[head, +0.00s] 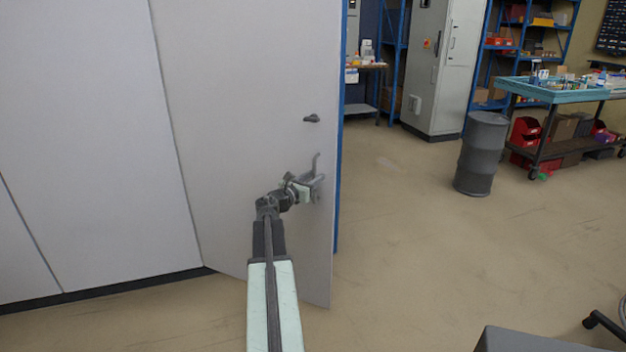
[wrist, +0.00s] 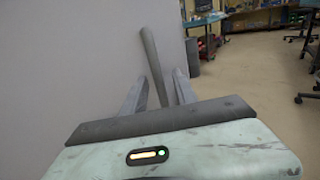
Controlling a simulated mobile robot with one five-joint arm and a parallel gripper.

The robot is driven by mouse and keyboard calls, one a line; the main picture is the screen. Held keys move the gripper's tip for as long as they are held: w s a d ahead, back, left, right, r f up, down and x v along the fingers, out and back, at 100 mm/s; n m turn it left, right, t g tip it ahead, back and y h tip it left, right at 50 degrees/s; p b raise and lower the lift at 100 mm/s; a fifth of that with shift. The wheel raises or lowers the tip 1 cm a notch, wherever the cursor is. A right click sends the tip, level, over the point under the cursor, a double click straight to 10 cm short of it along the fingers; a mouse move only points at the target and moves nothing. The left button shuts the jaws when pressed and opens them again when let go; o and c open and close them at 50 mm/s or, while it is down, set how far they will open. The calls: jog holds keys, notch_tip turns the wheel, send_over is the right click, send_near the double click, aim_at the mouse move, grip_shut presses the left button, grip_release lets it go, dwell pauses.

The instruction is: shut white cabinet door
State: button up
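The white cabinet door (head: 240,110) stands partly open in the head view, its right edge swung out from the cabinet front. Its grey lever handle (head: 316,166) is near that edge, below a small dark knob (head: 311,118). My gripper (head: 309,183) is at the handle, in front of the door. In the wrist view, the handle (wrist: 149,52) rises between the two spread fingers of my gripper (wrist: 158,82). The fingers stand apart on either side of it; whether either one touches it is unclear. The door (wrist: 70,70) fills the left of that view.
More white cabinet panels (head: 85,150) lie to the left. Open floor (head: 420,250) spreads to the right of the door. A grey drum (head: 481,155) and a workbench (head: 560,95) stand farther back. A dark grey surface (head: 530,340) shows at the bottom right.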

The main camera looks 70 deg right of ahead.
jog(key=shift+s+d, duration=0.15)
jog(key=shift+d, duration=0.25)
grip_shut()
dwell(1.1)
